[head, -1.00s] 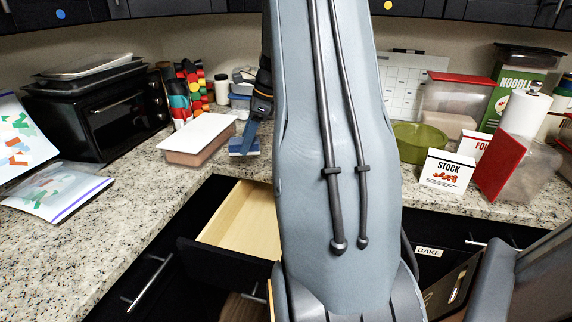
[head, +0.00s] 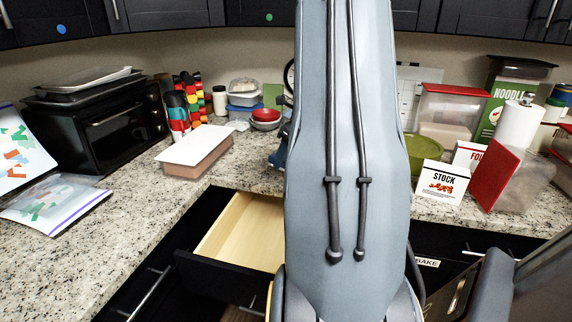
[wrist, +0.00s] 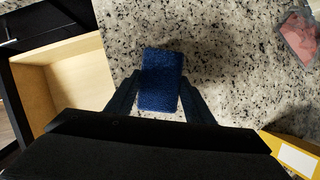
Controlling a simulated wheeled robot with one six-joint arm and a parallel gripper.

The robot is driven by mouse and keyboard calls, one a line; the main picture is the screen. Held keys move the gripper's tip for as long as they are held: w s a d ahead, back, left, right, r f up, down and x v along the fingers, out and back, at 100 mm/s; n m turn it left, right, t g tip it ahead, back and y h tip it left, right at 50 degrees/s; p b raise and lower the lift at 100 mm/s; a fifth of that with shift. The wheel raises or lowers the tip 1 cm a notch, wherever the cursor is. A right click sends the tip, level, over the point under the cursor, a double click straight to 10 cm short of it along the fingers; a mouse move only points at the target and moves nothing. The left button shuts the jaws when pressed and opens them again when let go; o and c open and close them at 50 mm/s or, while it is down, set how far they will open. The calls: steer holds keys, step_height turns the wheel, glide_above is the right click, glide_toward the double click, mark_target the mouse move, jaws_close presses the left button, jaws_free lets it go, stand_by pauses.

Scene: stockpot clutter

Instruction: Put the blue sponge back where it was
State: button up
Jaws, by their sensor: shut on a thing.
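The blue sponge (wrist: 161,62) is between the two dark fingers of my gripper (wrist: 160,84) in the wrist view, with granite counter beneath it. My gripper is shut on it, one finger along each long side. How high the sponge is over the counter is hard to tell. In the head view my arm hides the sponge and most of the gripper; only a dark blue-grey bit of the gripper (head: 278,157) shows at the arm's left edge.
An open, empty wooden drawer (head: 240,235) is below the counter edge; it also shows at left in the wrist view (wrist: 80,75). A pink container with a white lid (head: 197,150) stands left. A yellow box (wrist: 292,153) and a pink packet (wrist: 299,35) lie right.

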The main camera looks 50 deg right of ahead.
mark_target(288, 158)
steer(key=shift+f, duration=1.55)
steer(key=shift+f, duration=0.15)
steer(key=o, duration=1)
